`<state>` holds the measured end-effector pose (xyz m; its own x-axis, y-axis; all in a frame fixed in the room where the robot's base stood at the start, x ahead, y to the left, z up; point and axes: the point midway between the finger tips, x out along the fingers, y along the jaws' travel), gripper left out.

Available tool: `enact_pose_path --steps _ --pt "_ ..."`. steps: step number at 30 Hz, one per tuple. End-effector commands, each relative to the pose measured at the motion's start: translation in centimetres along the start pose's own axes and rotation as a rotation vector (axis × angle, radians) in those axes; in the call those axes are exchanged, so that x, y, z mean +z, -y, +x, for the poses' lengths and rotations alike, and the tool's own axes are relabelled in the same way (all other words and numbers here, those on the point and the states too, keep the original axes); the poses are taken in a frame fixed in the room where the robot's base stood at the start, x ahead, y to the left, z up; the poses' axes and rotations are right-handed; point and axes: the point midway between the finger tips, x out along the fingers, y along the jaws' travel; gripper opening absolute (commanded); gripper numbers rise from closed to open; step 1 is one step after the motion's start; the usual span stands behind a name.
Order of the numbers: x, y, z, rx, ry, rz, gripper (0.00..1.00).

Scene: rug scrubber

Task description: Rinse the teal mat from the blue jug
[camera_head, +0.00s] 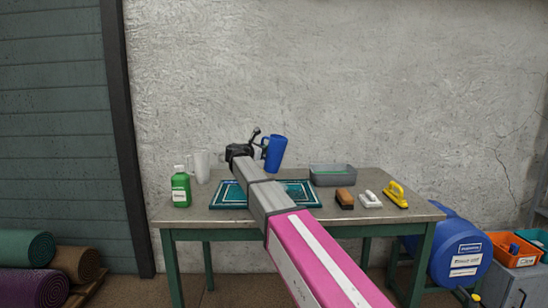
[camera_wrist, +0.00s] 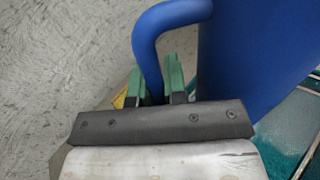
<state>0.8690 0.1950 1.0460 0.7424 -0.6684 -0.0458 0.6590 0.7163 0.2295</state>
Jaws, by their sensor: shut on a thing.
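The blue jug (camera_head: 275,153) is held above the table in the head view, slightly tilted, behind the teal mat. My gripper (camera_head: 259,143) is shut on the jug's handle. In the wrist view, the green fingertips of my gripper (camera_wrist: 160,82) close around the blue handle, and the jug's body (camera_wrist: 255,50) fills the upper right. The teal patterned mat (camera_head: 232,196) lies flat on the table, and my arm hides its middle. A part of the mat (camera_wrist: 285,140) shows at the lower right of the wrist view. No water is visible.
On the grey table (camera_head: 190,214) stand a green bottle (camera_head: 181,188) and a white jug (camera_head: 201,167) at left. A grey tray (camera_head: 333,176), a brown brush (camera_head: 345,198), a white brush (camera_head: 370,199) and a yellow scrubber (camera_head: 396,195) are at right.

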Motion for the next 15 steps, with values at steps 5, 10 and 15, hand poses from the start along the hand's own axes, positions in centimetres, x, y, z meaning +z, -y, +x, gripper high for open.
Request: enact_pose_path --steps 5,10,15 --pt "-0.9 -7.4 0.4 0.001 0.001 -0.001 0.00" --pt "-1.5 -11.2 0.2 0.000 0.001 -0.001 0.00" --pt "-1.6 -12.6 0.0 -0.001 -0.002 0.014 0.00"
